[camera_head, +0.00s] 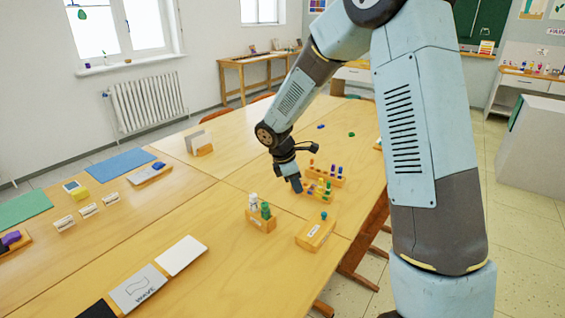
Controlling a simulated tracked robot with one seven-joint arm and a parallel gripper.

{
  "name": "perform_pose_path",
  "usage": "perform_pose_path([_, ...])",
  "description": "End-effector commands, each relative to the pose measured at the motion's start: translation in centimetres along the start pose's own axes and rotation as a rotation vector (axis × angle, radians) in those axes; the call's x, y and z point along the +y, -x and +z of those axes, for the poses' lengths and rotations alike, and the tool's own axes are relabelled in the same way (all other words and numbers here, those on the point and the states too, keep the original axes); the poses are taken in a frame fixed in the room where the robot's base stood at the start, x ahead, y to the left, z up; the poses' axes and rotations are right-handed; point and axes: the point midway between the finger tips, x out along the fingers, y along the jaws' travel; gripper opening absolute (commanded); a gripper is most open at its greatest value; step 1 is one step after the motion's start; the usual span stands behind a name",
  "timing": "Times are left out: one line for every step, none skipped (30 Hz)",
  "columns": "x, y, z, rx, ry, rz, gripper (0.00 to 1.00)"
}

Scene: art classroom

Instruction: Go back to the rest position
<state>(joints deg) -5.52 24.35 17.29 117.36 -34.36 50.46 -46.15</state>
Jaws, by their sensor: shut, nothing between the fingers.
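My arm reaches out over the wooden table (215,206) from the right side of the view. My gripper (297,188) points down and is shut and empty, close to the wooden racks with small coloured pieces (316,193). Whether its tips touch the rack or the table is too small to tell.
In front of my gripper stand a wooden holder with white and green bottles (261,222) and a wooden box with a label (315,232). A white card (181,256) and a WAVE card (139,289) lie nearer. The table's left middle is mostly clear.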

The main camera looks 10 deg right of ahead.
Motion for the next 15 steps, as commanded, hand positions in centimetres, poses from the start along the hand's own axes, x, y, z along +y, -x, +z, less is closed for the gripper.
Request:
perform_pose_path([-0.3,0.8,0.8,0.001,-0.03,0.008,0.0])
perform_pose_path([-0.5,1.4,1.2,0.003,-0.054,0.012,0.0])
perform_pose_path([-0.9,2.1,1.9,0.006,-0.089,0.018,0.0])
perform_pose_path([-1.2,2.8,2.5,0.008,-0.118,0.024,0.0])
perform_pose_path([-1.6,3.4,3.0,0.012,-0.15,0.029,0.0])
perform_pose_path([-2.1,4.2,3.8,0.016,-0.192,0.035,0.0])
perform_pose_path([-2.5,4.9,4.4,0.02,-0.225,0.04,0.0])
perform_pose_path([-3.0,5.5,5.0,0.025,-0.258,0.045,0.0])
perform_pose_path([-3.5,6.3,5.7,0.031,-0.3,0.052,0.0])
perform_pose_path([-4.0,6.8,6.2,0.037,-0.331,0.056,0.0])
perform_pose_path([-4.5,7.4,6.7,0.042,-0.364,0.061,0.0])
perform_pose_path([-5.1,8.2,7.4,0.05,-0.407,0.067,0.0])
perform_pose_path([-5.6,8.7,7.9,0.056,-0.439,0.071,0.0])
perform_pose_path([-6.1,9.2,8.4,0.063,-0.471,0.076,0.0])
perform_pose_path([-6.7,9.9,9.0,0.072,-0.513,0.081,0.0])
